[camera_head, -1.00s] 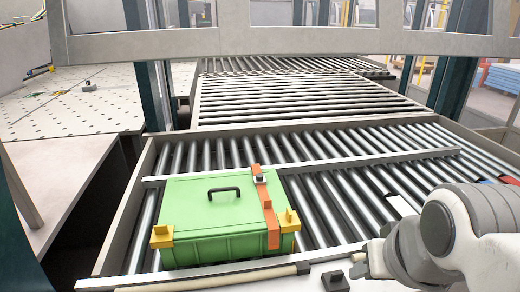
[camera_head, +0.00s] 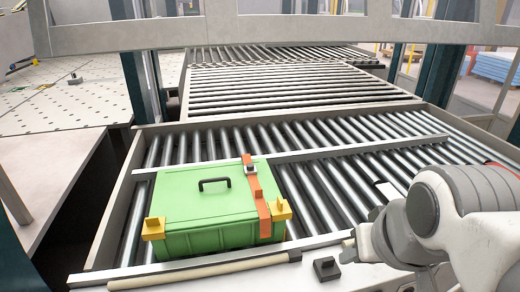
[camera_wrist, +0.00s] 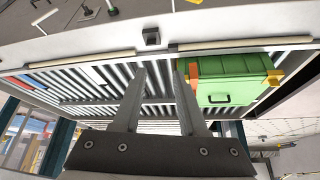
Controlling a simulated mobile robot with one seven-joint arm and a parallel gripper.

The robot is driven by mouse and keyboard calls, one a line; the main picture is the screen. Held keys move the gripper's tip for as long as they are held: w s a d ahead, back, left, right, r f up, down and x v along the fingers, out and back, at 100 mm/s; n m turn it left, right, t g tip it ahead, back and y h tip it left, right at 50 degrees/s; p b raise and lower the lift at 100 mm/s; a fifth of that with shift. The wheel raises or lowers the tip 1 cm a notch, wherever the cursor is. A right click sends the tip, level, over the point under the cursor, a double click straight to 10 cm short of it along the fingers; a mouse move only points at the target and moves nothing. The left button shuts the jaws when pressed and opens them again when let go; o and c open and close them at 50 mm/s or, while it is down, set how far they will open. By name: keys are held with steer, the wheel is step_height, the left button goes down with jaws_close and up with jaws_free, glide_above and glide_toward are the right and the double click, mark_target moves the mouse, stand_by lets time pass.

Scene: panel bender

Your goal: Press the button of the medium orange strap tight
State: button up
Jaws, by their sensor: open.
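A green box (camera_head: 208,213) with a black handle and yellow corner pieces sits on the roller conveyor. An orange strap (camera_head: 263,205) runs over the right part of its lid and down the front. A small grey-and-black buckle (camera_head: 250,169) is on the strap near the lid's back edge; its button is too small to make out. My gripper (camera_head: 349,244) is right of the box, apart from it, partly hidden by my arm. In the wrist view my gripper (camera_wrist: 158,70) is open and empty. The green box (camera_wrist: 230,85) and part of the orange strap (camera_wrist: 193,69) show beyond the right finger.
The roller conveyor (camera_head: 330,190) has free rollers right of and behind the box. A small black block (camera_head: 326,268) lies on the front ledge, beside a pale rod (camera_head: 200,272). A grey beam (camera_head: 270,35) crosses overhead at the back.

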steer(key=shift+c, duration=0.4)
steer(key=shift+c, duration=1.2)
steer(key=shift+w+a+r, duration=0.1)
steer(key=shift+w+r, duration=0.1)
steer(key=shift+w, duration=0.15)
steer(key=shift+c, duration=1.2)
steer(key=shift+n+t+y, duration=0.4)
steer(key=w+r, duration=0.1)
steer(key=w, duration=0.2)
steer(key=w+a+r, duration=0.1)
steer(key=w, duration=0.3)
steer(key=w+a+r+b, duration=0.1)
steer(key=w, duration=0.2)
steer(key=shift+w+a+r, duration=0.15)
steer(key=shift+w+a, duration=0.05)
steer(key=shift+w, duration=0.15)
jaws_close()
steer(key=w+a+f, duration=0.2)
steer(key=w+a, duration=0.2)
steer(key=w, duration=0.6)
steer(key=w+a+f+n+t+y+b, duration=0.1)
steer(key=w+a, duration=0.4)
steer(key=w, duration=0.5)
steer(key=w+a+f+n+b, duration=0.1)
steer(key=w+a+f, duration=0.3)
steer(key=w, duration=0.7)
steer(key=shift+a+t+y, duration=0.4)
steer(key=shift+a, duration=0.35)
steer(key=shift+w, duration=0.1)
